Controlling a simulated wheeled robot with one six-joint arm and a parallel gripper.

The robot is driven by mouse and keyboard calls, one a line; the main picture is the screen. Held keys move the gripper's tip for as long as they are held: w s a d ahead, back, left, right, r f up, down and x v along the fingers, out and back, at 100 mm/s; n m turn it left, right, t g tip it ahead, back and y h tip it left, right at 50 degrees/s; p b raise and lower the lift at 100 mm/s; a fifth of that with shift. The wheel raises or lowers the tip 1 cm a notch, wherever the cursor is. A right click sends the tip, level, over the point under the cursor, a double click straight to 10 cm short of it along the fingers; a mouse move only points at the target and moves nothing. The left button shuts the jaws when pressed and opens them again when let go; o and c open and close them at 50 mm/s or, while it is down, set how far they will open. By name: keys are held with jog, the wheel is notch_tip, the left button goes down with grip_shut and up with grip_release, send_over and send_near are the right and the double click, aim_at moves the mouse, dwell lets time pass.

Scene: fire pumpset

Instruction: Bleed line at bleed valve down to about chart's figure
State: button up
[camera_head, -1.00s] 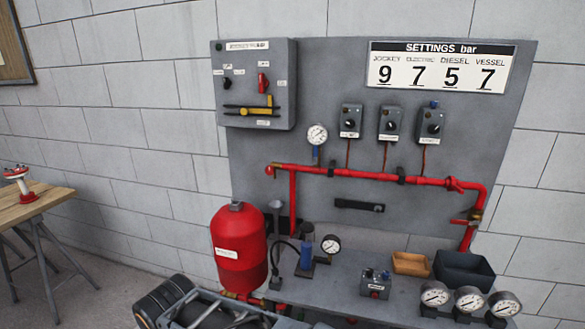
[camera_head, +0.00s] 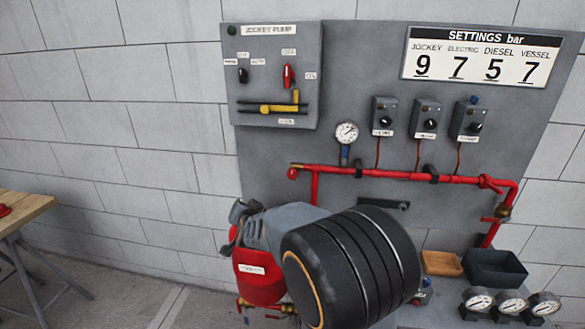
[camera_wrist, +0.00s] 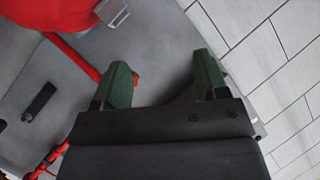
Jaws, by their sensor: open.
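The settings chart (camera_head: 482,57) on the panel reads jockey 9, electric 7, diesel 5, vessel 7 bar. A red line (camera_head: 400,176) runs below it, with a dial gauge (camera_head: 346,133) whose needle I cannot read. In the head view my arm hides the gripper.
The jockey pump box (camera_head: 272,75) has a yellow handle. Three switch boxes (camera_head: 426,118) hang above the line. A brown tray (camera_head: 442,263), a dark bin (camera_head: 495,268) and three gauges (camera_head: 511,304) are at lower right. A wooden table (camera_head: 22,209) stands left. My arm covers the shelf's middle.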

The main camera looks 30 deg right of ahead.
jog(key=w+d+m+h+p, duration=0.1)
jog(key=w+d+m+h, duration=0.1)
jog(key=d+m+h, duration=0.4)
jog(key=m+g+h+p, duration=0.1)
jog(key=m+h, duration=0.1)
jog(key=h, duration=0.1)
send_near(292, 175)
jog(key=shift+h, duration=0.4)
jog(key=p+x, duration=0.2)
jog(key=x, duration=0.3)
jog(key=p+x, duration=0.2)
jog(key=x, duration=0.4)
jog(key=shift+w+a+f, duration=0.1)
jog(key=shift+a+f, duration=0.05)
jog(key=shift+f, duration=0.05)
jog(key=shift+c, duration=0.3)
